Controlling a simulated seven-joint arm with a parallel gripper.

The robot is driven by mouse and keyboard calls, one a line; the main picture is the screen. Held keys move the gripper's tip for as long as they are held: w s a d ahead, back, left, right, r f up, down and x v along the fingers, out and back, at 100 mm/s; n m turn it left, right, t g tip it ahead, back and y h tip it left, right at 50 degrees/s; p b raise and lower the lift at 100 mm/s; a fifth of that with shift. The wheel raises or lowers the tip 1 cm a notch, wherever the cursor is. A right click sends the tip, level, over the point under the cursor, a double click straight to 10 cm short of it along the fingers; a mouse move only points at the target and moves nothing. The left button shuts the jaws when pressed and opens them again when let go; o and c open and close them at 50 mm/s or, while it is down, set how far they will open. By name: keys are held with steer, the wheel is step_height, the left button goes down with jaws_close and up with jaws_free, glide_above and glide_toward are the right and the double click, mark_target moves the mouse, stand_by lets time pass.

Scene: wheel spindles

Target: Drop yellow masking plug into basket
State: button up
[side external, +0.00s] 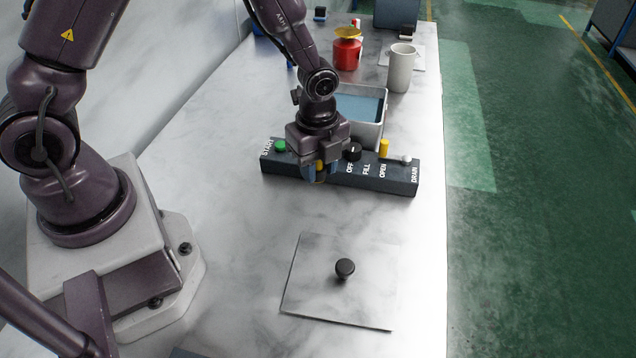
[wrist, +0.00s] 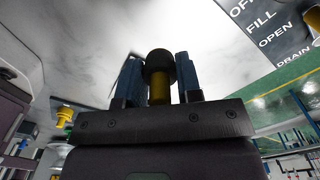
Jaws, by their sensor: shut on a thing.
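My gripper (side external: 319,178) points down at the left half of the dark control panel (side external: 400,184) in the side view. In the wrist view its blue fingers (wrist: 160,80) are shut on a yellow plug (wrist: 160,90) with a dark round end. Only a little yellow shows between the fingers in the side view, so I cannot tell whether the plug touches the panel. A grey open-topped box (side external: 372,132) with blue inside stands behind the panel, partly hidden by my gripper. I cannot tell whether it is the basket.
The panel carries a green button (side external: 279,146), a black knob (side external: 352,151), a yellow peg (side external: 384,147) and a white knob (side external: 405,159). A red can (side external: 347,54) and white cup (side external: 401,68) stand farther back. A plate with a black knob (side external: 345,269) lies in front.

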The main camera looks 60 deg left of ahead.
step_height(320, 180, up, 2)
steer(key=shift+w+a+r, duration=0.1)
steer(key=shift+w, duration=0.05)
steer(key=w+a+r, duration=0.2)
steer(key=w+a, duration=0.5)
steer(key=w, duration=0.2)
steer(key=w+a+r, duration=0.2)
steer(key=w+a, duration=0.6)
steer(key=w, duration=0.2)
steer(key=shift+w+a+r, duration=0.2)
steer(key=shift+a, duration=0.05)
steer(key=shift+f, duration=0.15)
steer(key=shift+f, duration=1.65)
steer(key=o, duration=1)
